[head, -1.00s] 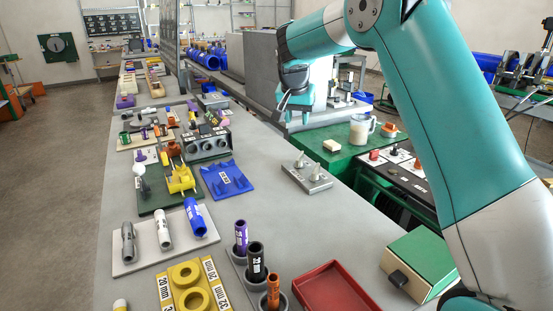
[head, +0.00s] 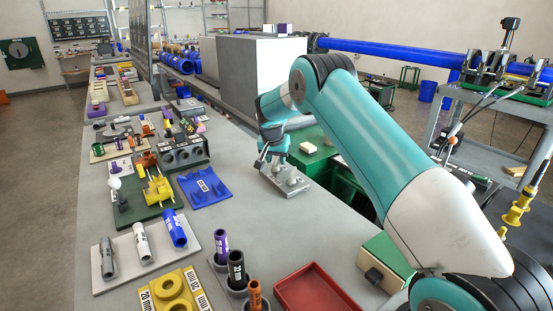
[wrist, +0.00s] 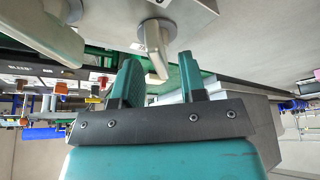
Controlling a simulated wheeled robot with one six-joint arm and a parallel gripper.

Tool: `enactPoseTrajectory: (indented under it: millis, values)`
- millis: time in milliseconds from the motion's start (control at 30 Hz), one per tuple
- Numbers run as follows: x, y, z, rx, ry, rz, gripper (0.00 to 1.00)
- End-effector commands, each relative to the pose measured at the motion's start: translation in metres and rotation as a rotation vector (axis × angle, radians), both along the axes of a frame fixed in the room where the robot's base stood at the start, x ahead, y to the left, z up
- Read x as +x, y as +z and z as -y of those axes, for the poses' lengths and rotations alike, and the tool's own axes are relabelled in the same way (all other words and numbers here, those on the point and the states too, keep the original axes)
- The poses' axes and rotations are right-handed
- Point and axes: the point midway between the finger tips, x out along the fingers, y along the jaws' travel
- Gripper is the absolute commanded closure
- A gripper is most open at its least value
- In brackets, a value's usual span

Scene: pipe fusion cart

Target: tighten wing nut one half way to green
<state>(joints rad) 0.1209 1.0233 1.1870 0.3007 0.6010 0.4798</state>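A grey metal plate (head: 272,186) with two upright wing nuts lies on the bench. My gripper (head: 269,158) is low over its left end in the head view. In the wrist view my gripper (wrist: 159,62) has its two green fingers apart, and a pale metal wing nut (wrist: 155,42) stands between and just beyond their tips. Gaps show on both sides of it, so it does not look clamped. The other wing nut (wrist: 48,28) is large at the upper left. I cannot make out number labels or a green mark on the plate.
A blue tray (head: 205,187) lies left of the plate. A red tray (head: 315,292) and a green-topped box (head: 387,262) are nearer me. The bench (head: 245,225) between the blue tray and red tray is mostly clear.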

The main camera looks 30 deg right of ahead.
Motion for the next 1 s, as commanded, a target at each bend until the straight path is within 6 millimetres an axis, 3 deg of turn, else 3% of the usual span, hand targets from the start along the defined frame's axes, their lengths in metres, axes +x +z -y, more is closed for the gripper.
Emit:
enactPoseTrajectory:
  millis: [200, 467, 633, 833, 1000]
  values:
    - [0.004, -0.014, 0.004, 0.000, 0.000, 0.000, 0.62]
    - [0.004, -0.014, 0.004, 0.000, 0.001, 0.000, 0.62]
    - [0.004, -0.014, 0.004, 0.000, 0.001, 0.000, 1.00]
    - [0.005, -0.017, 0.003, 0.000, -0.054, 0.000, 1.00]
    - [0.005, -0.017, 0.003, 0.000, -0.304, 0.002, 1.00]
